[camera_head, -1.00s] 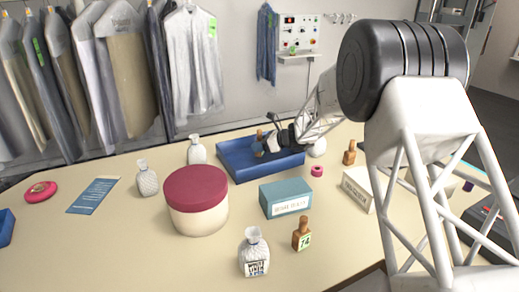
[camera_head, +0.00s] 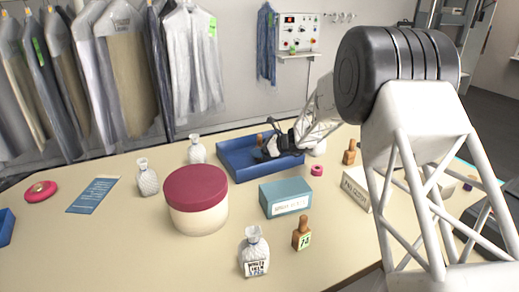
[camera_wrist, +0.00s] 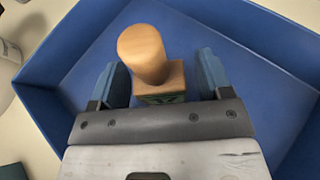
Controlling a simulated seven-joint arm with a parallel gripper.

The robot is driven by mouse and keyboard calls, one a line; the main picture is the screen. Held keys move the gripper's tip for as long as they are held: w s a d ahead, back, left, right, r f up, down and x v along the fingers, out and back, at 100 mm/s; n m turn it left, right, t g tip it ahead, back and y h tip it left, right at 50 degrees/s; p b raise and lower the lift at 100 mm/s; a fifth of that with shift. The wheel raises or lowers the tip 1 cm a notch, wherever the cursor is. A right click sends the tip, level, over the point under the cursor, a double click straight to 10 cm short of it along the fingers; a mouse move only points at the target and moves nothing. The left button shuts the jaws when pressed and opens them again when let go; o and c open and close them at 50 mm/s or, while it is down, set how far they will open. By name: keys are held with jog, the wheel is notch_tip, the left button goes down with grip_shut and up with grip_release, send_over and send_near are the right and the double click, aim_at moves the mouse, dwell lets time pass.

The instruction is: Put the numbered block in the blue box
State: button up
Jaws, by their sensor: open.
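A wooden block with a round knob and a square base with a green face (camera_wrist: 146,55) is inside the blue box (camera_wrist: 235,20). Any number on it is not readable. My gripper (camera_wrist: 160,82) is open, with one blue-padded finger on each side of the block and gaps visible. In the head view, the blue box (camera_head: 232,174) lies at the back middle of the table, with my gripper (camera_head: 262,152) low inside it. The block's brown knob (camera_head: 260,138) shows behind the gripper. A similar block labelled 74 (camera_head: 302,235) stands at the front, and another brown one (camera_head: 349,152) right of the box.
A round tub with a dark red lid (camera_head: 197,195), a teal carton (camera_head: 286,198) and a white carton (camera_head: 356,187) stand before the box. White bottles (camera_head: 147,178) stand around. A pink ring (camera_head: 317,170) lies near the box.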

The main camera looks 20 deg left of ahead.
jog(key=shift+r, duration=0.15)
jog(key=shift+d+r, duration=0.15)
jog(key=shift+d, duration=0.3)
jog(key=shift+v, duration=1.05)
notch_tip(320, 180, up, 7)
